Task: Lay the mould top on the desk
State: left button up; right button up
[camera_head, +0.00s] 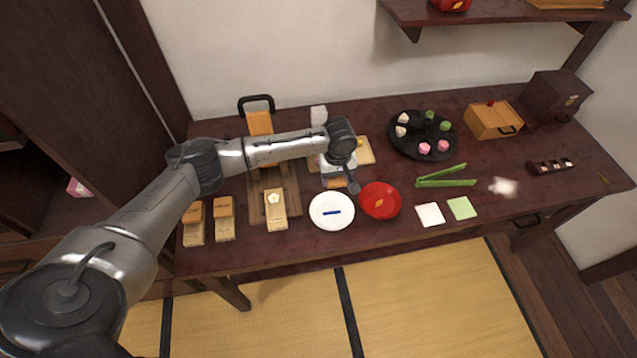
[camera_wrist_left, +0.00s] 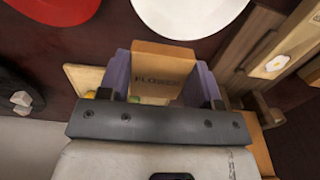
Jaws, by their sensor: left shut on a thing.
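My left gripper (camera_wrist_left: 162,88) is shut on the mould top (camera_wrist_left: 163,68), a light-brown wooden block marked "FLOWER", seen between its purple fingers in the left wrist view. In the head view the gripper (camera_head: 337,172) is above the desk (camera_head: 300,250), behind the white plate; the arm hides most of the held block there. I cannot tell whether the block touches the desk. The lower mould piece (camera_head: 276,210), pale wood with a white flower shape, stands to the left, and it also shows at right in the left wrist view (camera_wrist_left: 285,55). My right gripper is not in view.
A white plate (camera_head: 331,222) with a blue strip and a red plate (camera_head: 380,200) are close in front of the gripper. A black round tray (camera_head: 423,155) with sweets is right of it. Two other moulds (camera_head: 224,206) (camera_head: 194,212) stand left. Bare desk lies along the front edge.

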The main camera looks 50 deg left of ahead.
pick_arm(q)
jog(key=b, duration=0.2)
send_over(318, 186)
notch_tip(318, 186, down, 4)
jog(key=shift+f, duration=0.1)
jog(key=shift+d+f+b, duration=0.1)
jog(key=shift+f+b, duration=0.65)
jog(key=shift+f, duration=1.2)
jog(key=o, duration=1)
jog(key=shift+f, duration=0.1)
jog(key=shift+r+p, duration=2.2)
jog(key=shift+r, duration=3.95)
